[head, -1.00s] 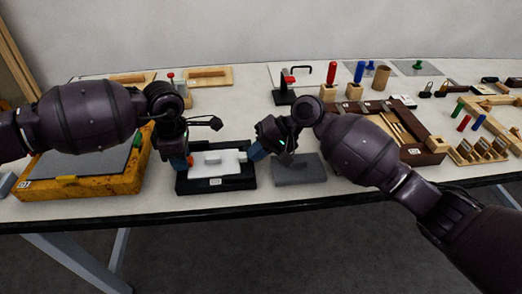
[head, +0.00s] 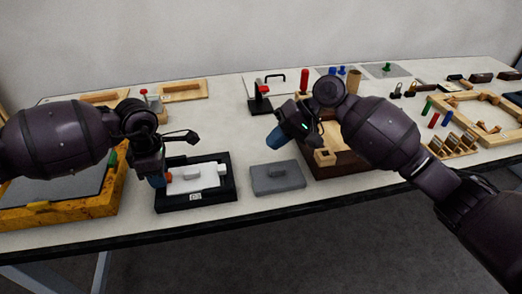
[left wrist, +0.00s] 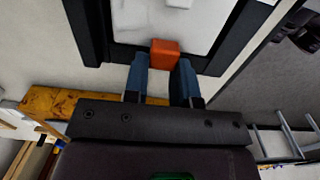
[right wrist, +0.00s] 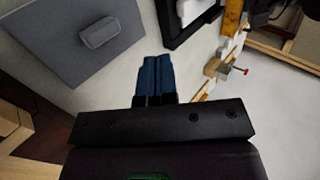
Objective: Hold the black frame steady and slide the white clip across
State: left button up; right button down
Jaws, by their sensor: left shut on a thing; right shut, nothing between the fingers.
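The black frame (head: 172,206) lies on the table, with a white plate (head: 205,185) inside it. A pale raised block sits on the plate. A small white piece, apparently the white clip (head: 223,168), is at the right end of the frame. My left gripper (head: 159,180) is at the frame's left end, shut on an orange block (left wrist: 165,47), whose far part shows beyond the blue fingertips. My right gripper (head: 272,141) is shut and empty, raised to the right of the frame and apart from it. Its closed fingers show in the right wrist view (right wrist: 157,62).
A grey plate with a raised block (head: 277,178) lies right of the frame. A yellow-edged tray (head: 80,212) stands to the left. A brown wooden box (head: 335,168) is behind and below my right arm. Bare table shows between frame and grey plate.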

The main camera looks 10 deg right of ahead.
jog(key=shift+v, duration=0.9)
pick_arm(q)
jog(key=o, duration=0.8)
jog(key=shift+r, duration=0.1)
